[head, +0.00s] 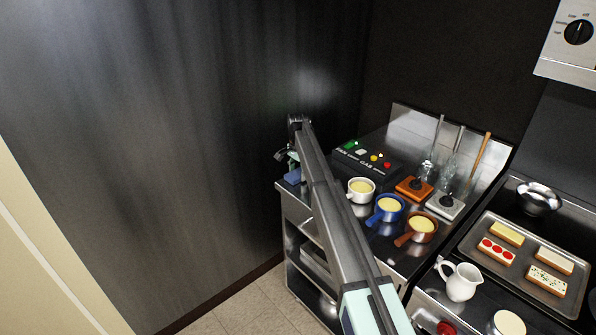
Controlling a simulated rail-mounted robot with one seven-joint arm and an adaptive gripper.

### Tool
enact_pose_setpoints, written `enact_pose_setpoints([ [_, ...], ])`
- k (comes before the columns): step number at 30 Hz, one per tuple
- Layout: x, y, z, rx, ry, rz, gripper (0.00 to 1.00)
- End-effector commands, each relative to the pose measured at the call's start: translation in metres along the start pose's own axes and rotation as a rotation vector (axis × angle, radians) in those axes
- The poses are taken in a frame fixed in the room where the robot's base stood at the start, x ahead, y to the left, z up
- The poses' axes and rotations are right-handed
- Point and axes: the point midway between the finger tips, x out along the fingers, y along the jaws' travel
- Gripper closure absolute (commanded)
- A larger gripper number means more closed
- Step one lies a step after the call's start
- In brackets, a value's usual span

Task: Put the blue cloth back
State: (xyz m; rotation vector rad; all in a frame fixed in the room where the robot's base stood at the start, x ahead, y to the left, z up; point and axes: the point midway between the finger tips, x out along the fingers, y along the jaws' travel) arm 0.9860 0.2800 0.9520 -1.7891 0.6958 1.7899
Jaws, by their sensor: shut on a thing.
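My gripper (291,162) is at the left end of the steel counter (290,201), small and partly hidden by my arm. It is shut on the blue cloth (292,177), a small blue patch just below the fingers at the counter's left edge. I cannot tell whether the cloth touches the counter top or hangs just above it.
A black control box (362,163) with coloured buttons stands right of the gripper. White (361,190), blue (388,208) and brown pots (416,227) stand in front. Orange (413,189) and grey blocks (445,206) hold upright tools. A food tray (482,232) and white jug (460,283) are further right.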

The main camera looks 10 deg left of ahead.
Motion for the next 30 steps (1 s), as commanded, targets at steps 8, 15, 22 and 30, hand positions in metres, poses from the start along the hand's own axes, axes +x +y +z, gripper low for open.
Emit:
enact_pose_setpoints([
  [8,0.001,0.0,0.0,0.0,0.0,-0.001,0.71],
  [15,0.003,0.0,0.0,0.0,0.0,-0.001,0.13],
  [22,0.003,0.0,0.0,0.0,0.0,-0.001,0.13],
  [30,-0.014,-0.001,-0.001,0.0,0.002,-0.003,0.13],
])
